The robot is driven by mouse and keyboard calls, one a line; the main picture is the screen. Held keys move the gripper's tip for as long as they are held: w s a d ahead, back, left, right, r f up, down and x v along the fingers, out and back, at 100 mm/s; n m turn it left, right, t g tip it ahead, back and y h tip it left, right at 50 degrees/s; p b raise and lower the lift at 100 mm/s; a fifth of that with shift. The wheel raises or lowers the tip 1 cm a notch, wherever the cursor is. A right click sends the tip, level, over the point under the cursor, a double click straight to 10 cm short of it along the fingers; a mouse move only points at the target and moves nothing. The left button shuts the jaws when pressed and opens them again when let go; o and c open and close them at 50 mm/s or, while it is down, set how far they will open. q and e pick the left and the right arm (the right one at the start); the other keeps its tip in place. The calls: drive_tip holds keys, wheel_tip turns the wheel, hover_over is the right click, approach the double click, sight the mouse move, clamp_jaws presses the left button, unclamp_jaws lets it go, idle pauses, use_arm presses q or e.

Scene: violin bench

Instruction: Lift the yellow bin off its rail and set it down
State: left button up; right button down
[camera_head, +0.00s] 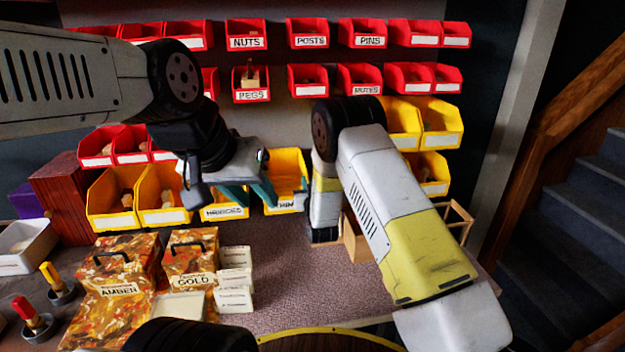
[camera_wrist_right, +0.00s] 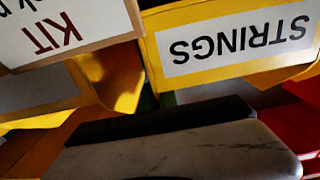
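Yellow bins hang along the lower rail; I cannot tell from the pictures which one is meant. One with a partly readable label (camera_head: 291,206) is just right of my left gripper (camera_head: 250,193). A bin labelled BRIDGES (camera_head: 223,213) is partly hidden behind that gripper. Its teal fingers are spread apart in front of these bins, with nothing visible between them; contact is unclear. In the right wrist view, a yellow bin labelled STRINGS (camera_wrist_right: 240,45) appears upside down, close by. My right gripper is hidden behind its arm in the head view, and its fingers are not clear in the wrist view.
Red bins (camera_head: 308,35) fill the upper rails. More yellow bins (camera_head: 440,120) hang at right. Amber (camera_head: 115,285) and gold (camera_head: 190,262) boxes with cards crowd the bench's left. The bench middle (camera_head: 300,285) is clear. A KIT sign (camera_wrist_right: 60,35) shows in the wrist view.

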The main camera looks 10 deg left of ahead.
drive_tip(key=shift+r, duration=0.65)
idle(0.5)
drive_tip(key=shift+f+v, duration=0.15)
drive_tip(key=shift+v, duration=0.65)
drive_tip(key=shift+f+v, duration=0.15)
drive_tip(key=shift+v, duration=0.65)
idle(0.9)
drive_tip(key=shift+s+d, duration=0.15)
drive_tip(key=shift+s, duration=0.3)
drive_tip(key=v, duration=1.5)
drive_tip(key=shift+s+r, duration=0.35)
drive_tip(key=shift+s, duration=0.05)
idle(0.7)
drive_tip(key=shift+d, duration=0.1)
